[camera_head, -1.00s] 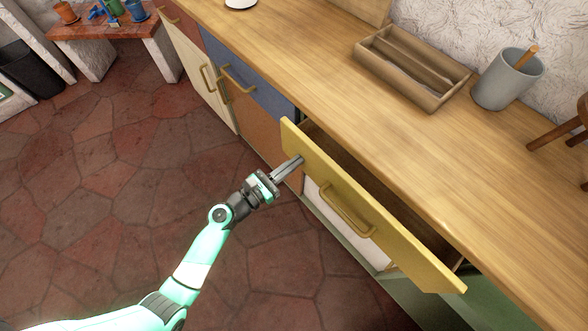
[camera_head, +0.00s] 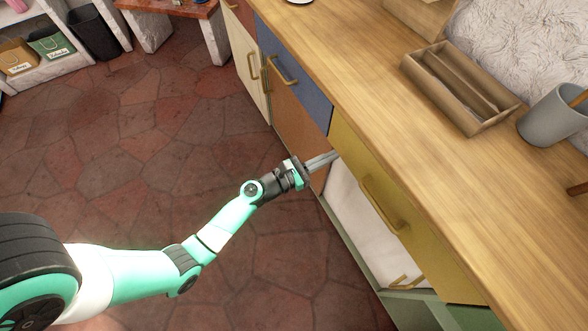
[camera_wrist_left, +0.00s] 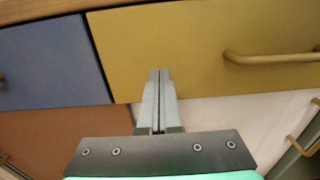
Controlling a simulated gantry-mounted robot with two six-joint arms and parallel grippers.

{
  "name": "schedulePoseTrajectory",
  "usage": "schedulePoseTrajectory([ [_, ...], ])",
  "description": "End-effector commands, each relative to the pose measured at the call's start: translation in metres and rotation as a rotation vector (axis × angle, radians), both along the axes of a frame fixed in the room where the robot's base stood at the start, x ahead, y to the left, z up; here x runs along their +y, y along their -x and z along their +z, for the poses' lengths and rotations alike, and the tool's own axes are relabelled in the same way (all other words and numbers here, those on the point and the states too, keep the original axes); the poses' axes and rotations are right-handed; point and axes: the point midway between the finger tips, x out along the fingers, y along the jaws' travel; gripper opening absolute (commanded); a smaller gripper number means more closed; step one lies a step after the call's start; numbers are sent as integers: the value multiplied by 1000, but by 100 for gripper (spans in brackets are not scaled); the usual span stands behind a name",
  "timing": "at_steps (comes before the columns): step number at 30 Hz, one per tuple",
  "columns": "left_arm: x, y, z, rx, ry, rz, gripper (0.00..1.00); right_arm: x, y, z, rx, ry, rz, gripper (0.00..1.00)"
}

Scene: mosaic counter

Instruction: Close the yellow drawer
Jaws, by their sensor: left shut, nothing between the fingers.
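The yellow drawer (camera_head: 388,202) sits under the wooden counter, its front about level with the neighbouring fronts and no opening showing above it. Its brass handle (camera_head: 383,207) is at the middle of the front. My left gripper (camera_head: 336,155) is shut and empty, its fingertips at the lower left part of the drawer front. In the left wrist view the shut fingertips (camera_wrist_left: 160,72) lie over the yellow front (camera_wrist_left: 200,45), left of the handle (camera_wrist_left: 270,57). I cannot tell whether they touch it. My right gripper is not in view.
A blue drawer (camera_head: 290,62) and an orange front (camera_head: 297,110) lie to the left. A white front (camera_head: 365,225) is below the yellow drawer. On the counter (camera_head: 400,130) stand a wooden tray (camera_head: 437,94) and a grey cup (camera_head: 556,115).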

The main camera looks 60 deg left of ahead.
Motion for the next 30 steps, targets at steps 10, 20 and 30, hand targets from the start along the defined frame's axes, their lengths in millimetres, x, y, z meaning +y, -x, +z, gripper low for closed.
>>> schedulePoseTrajectory([
  [10,8,85,1,2,1,3,0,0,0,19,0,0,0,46],
  [20,8,101,0,-1,0,-2,0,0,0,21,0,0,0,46],
  [30,0,95,14,-11,-6,-28,0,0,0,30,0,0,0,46],
])
